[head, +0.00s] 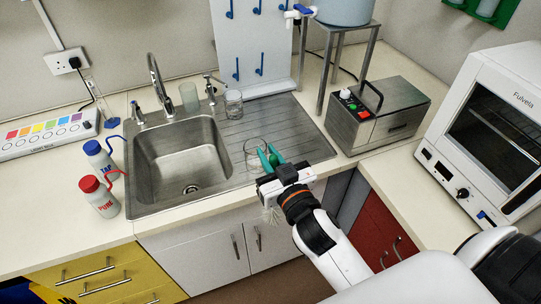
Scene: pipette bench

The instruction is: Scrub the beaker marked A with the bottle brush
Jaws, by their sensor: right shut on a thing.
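My right gripper (269,157) reaches over the front right of the draining board, its green-tipped fingers pointing away from me. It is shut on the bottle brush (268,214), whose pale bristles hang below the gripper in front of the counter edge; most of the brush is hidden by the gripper. A clear glass beaker (254,148) stands on the draining board right by the fingertips, partly hidden. Another clear beaker (233,102) stands farther back near the taps. A frosted beaker (189,97) stands behind the sink. I cannot read a letter on any of them. My left gripper is not in view.
The empty steel sink (178,160) lies left of the gripper. A blue-capped bottle (101,158) and a red-capped bottle (98,197) stand left of it. A metal-cased heating unit (378,115) and a white oven (493,130) stand right. A peg board (255,45) stands behind.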

